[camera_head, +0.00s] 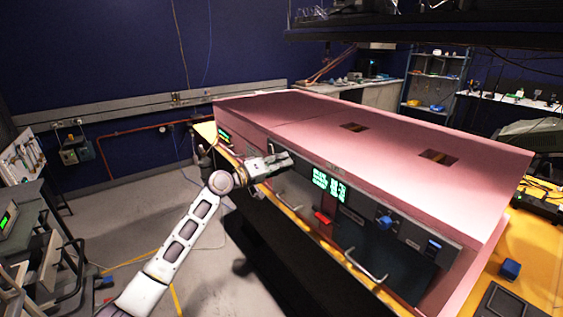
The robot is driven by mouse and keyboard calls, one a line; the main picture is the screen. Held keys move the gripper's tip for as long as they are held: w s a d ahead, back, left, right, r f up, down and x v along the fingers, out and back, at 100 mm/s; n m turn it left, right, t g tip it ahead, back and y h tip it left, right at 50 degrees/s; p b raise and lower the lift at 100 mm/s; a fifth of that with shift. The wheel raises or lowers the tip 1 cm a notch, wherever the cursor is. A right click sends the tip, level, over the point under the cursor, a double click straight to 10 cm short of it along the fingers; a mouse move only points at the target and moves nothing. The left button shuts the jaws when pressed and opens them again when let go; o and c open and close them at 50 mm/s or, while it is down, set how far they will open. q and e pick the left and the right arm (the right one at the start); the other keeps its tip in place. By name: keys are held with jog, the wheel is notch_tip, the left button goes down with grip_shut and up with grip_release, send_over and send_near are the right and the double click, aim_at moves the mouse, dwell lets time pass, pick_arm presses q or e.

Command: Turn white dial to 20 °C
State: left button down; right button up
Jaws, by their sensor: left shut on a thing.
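The pink enclosure (330,120) stands on a yellow-topped bench, with a dark control panel along its front. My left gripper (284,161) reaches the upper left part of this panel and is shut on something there. The white dial itself does not show; the gripper seems to cover it, so its setting cannot be read. A green-lit display (330,185) is on the panel just right of the gripper. My right gripper is not in view.
Below the display are a red part (322,218) and a blue knob (385,222). Metal handles (365,266) stick out from the front. A small green display (224,135) is at the left end. A blue block (510,269) lies on the yellow bench. Floor is open at left.

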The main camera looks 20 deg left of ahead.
pick_arm(q)
jog(key=shift+d+f, duration=0.1)
jog(key=shift+f, duration=0.15)
jog(key=c, duration=1.5)
grip_release()
jog(key=o, duration=0.3)
jog(key=shift+r, duration=0.15)
jog(key=v, duration=1.2)
